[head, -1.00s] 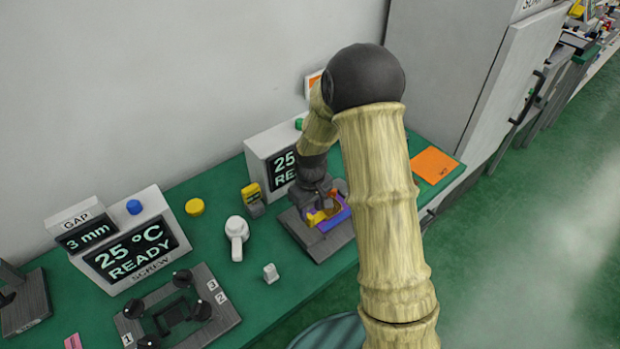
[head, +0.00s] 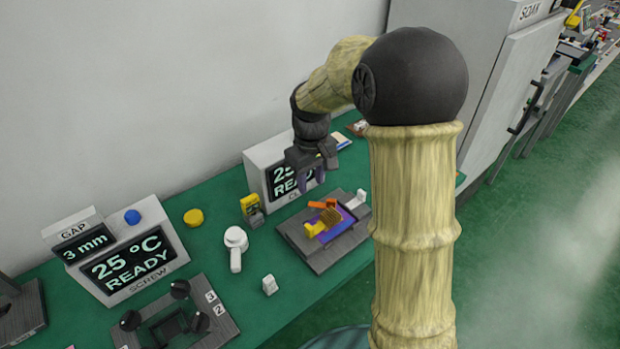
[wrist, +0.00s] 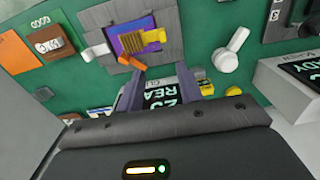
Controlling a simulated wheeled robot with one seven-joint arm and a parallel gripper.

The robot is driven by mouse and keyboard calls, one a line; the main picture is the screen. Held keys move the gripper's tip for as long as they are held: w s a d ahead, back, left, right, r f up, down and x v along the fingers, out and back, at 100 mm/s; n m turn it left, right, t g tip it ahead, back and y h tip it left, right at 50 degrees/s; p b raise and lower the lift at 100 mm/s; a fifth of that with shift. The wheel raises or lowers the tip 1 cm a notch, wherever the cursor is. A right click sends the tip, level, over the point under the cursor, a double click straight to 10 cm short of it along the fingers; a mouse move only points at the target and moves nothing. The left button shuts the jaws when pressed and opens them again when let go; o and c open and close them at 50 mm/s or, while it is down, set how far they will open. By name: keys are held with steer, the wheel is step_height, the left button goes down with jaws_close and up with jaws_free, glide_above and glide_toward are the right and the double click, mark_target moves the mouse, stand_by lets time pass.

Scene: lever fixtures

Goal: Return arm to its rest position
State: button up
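My gripper (head: 313,176) hangs in the air in front of the rear display box (head: 280,178), above and behind the dark clamp fixture (head: 320,262). In the wrist view my gripper (wrist: 160,92) shows two purple-grey fingers spread apart with nothing held between them. The fixture carries a purple plate (head: 338,228) with a brown ribbed piece (head: 329,217), and orange, yellow and white lever parts around it. The fixture also shows in the wrist view (wrist: 172,22), beyond my fingertips and apart from them. My arm rises from the lower right and bends over the table.
A screw station display (head: 130,262) and a dark fixture with black knobs (head: 175,318) stand at the left. A white lever-shaped object (head: 236,245), a small white block (head: 269,285), a yellow device (head: 251,208) and a yellow disc (head: 193,217) stand between. A grey cabinet (head: 480,75) stands at right.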

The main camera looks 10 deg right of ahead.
steer(key=shift+a, duration=0.1)
steer(key=s+d+m+t+p, duration=0.2)
steer(key=s+m, duration=0.3)
steer(key=s, duration=1.1)
steer(key=shift+d+f+t, duration=0.15)
steer(key=shift+d+t, duration=0.15)
steer(key=shift+d, duration=0.3)
stand_by(0.5)
